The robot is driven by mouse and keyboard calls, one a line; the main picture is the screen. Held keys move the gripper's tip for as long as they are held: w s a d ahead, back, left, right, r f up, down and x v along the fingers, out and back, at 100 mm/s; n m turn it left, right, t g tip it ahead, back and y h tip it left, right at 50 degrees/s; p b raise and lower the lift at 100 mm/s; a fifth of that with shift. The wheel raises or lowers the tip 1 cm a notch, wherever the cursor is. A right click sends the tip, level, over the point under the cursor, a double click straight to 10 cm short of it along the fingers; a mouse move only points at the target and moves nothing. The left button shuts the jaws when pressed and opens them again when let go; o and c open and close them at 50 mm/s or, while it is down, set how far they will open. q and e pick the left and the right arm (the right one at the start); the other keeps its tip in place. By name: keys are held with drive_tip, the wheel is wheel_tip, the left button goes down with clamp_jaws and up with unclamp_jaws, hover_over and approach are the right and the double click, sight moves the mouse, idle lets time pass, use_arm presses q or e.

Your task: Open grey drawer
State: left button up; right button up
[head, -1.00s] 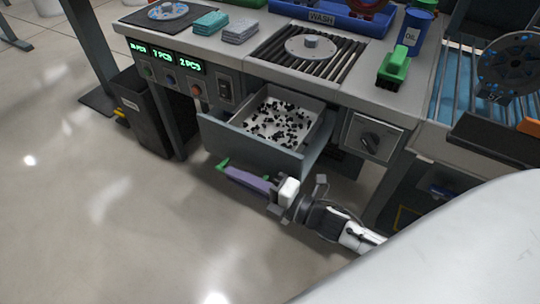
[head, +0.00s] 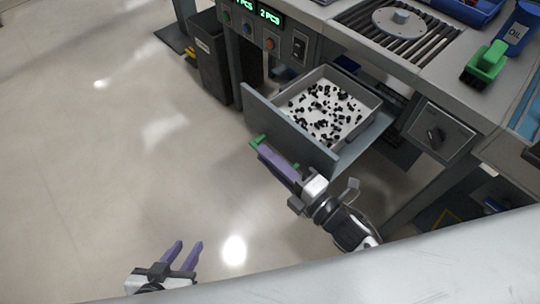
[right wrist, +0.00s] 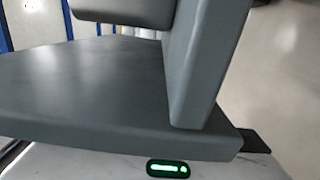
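The grey drawer (head: 290,130) is pulled out from under the workbench in the head view. A light inner tray (head: 318,90) inside it holds many small black pieces. Grey panels, apparently the drawer (right wrist: 90,90), fill much of the right wrist view, where no fingertips are clear. My left gripper (head: 184,255) is open and empty over the floor at lower left.
A control box with a knob (head: 435,135) is right of the drawer. A dark bin (head: 207,60) stands left. The floor in front is clear.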

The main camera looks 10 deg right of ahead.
drive_tip(key=shift+o, duration=1.3)
drive_tip(key=v, duration=1)
drive_tip(key=shift+s+p, duration=0.15)
drive_tip(key=shift+p, duration=0.2)
